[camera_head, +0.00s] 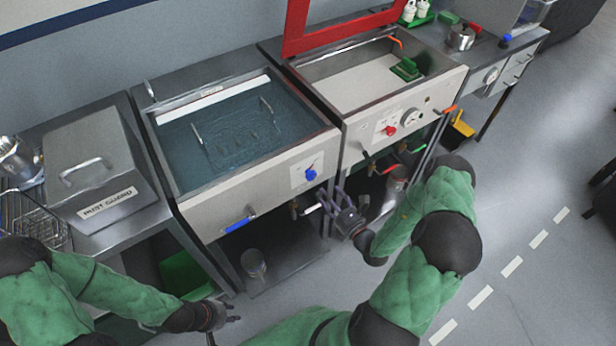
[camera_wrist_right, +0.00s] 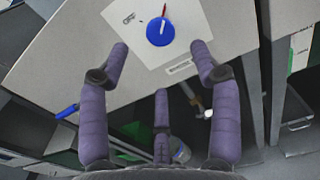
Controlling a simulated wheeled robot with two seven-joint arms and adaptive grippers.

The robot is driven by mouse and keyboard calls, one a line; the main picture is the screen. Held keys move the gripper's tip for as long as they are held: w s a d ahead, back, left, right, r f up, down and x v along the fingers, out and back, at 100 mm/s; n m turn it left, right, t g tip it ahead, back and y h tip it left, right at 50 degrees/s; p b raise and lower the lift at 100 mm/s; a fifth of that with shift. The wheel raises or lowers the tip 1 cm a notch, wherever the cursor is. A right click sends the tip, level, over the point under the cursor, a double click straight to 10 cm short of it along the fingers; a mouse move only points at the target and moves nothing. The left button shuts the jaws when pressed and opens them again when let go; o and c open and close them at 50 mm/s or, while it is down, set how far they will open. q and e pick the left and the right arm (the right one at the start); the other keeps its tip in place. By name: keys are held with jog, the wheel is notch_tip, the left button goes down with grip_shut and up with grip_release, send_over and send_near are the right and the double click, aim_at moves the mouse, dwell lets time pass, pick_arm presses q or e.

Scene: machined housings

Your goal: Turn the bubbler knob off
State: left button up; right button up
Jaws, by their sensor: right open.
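A round blue knob (camera_head: 310,174) sits on a white plate on the front panel of the water-filled tank (camera_head: 190,208). In the right wrist view the blue knob (camera_wrist_right: 156,36) carries a red and white pointer, lying roughly upright in the picture. My right gripper (camera_head: 343,210) is open and empty, in front of the tank and to the lower right of the knob. In the right wrist view its fingers (camera_wrist_right: 160,60) are spread, with the knob ahead between the two upper fingertips; contact is not visible. My left gripper (camera_head: 222,316) hangs low in front of the bench, away from the knob.
A blue-handled valve (camera_head: 238,225) sticks out below the tank. A second basin to the right has a red knob (camera_head: 390,131), a dial (camera_head: 411,117) and a raised red lid frame (camera_head: 335,37). A steel lidded box (camera_head: 98,170) stands left.

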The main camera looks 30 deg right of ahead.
aim_at(313, 176)
jog(key=w, duration=0.3)
jog(key=w+b, duration=0.1)
jog(key=w, duration=0.2)
jog(key=w+a+b, duration=0.1)
jog(key=w, duration=0.2)
jog(key=shift+w, duration=0.4)
jog(key=shift+d, duration=0.1)
jog(key=c, duration=1.1)
